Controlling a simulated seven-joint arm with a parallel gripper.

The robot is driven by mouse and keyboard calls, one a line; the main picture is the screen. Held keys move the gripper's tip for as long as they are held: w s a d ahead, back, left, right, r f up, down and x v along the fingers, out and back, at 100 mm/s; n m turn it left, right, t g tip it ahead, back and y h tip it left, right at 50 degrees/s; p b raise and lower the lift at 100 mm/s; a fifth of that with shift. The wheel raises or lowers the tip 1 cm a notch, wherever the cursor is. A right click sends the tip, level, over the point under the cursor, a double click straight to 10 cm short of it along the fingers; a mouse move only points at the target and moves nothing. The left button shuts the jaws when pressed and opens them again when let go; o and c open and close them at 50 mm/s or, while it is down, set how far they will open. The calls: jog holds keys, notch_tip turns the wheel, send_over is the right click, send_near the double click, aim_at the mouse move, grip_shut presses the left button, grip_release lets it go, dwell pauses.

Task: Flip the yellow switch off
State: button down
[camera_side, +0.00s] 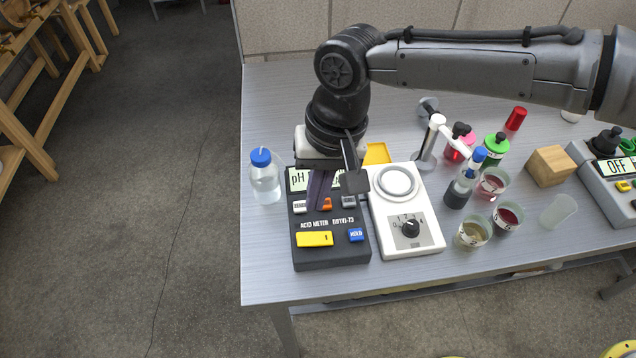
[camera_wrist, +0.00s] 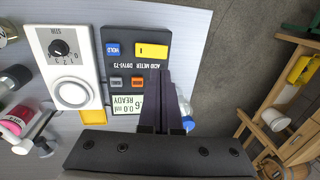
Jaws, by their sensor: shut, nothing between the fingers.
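The yellow switch (camera_side: 314,239) is a wide rocker on the lower left of the dark acid meter (camera_side: 332,258), with a small dark mark near its right end. It also shows in the wrist view (camera_wrist: 152,51), unobstructed. The meter's display (camera_wrist: 127,104) reads READY and is partly hidden by my gripper. My gripper (camera_side: 314,209) is shut and empty, its fingers pointing down over the meter's upper half, by the small white and orange buttons. In the wrist view my fingertips (camera_wrist: 160,72) appear just short of the yellow switch. I cannot tell their height above the meter.
A blue HOLD button (camera_side: 356,235) sits right of the switch. A white stirrer (camera_side: 425,240) with a knob stands close on the right. A blue-capped bottle (camera_side: 264,178) stands left. Cups (camera_side: 474,233) stand farther right. Another device (camera_side: 604,178) displays OFF.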

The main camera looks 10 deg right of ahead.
aim_at(307, 239)
jog(key=f, duration=0.3)
jog(key=a+f, duration=0.1)
jog(key=f, duration=0.5)
jog(key=shift+a+f, duration=0.15)
jog(key=shift+a, duration=0.1)
jog(key=shift+a+f, duration=0.1)
jog(key=shift+f, duration=0.25)
jog(key=shift+d+r, duration=0.2)
jog(key=shift+d, duration=0.6)
jog(key=shift+r, duration=0.1)
notch_tip(307, 239, up, 14)
jog(key=d, duration=0.2)
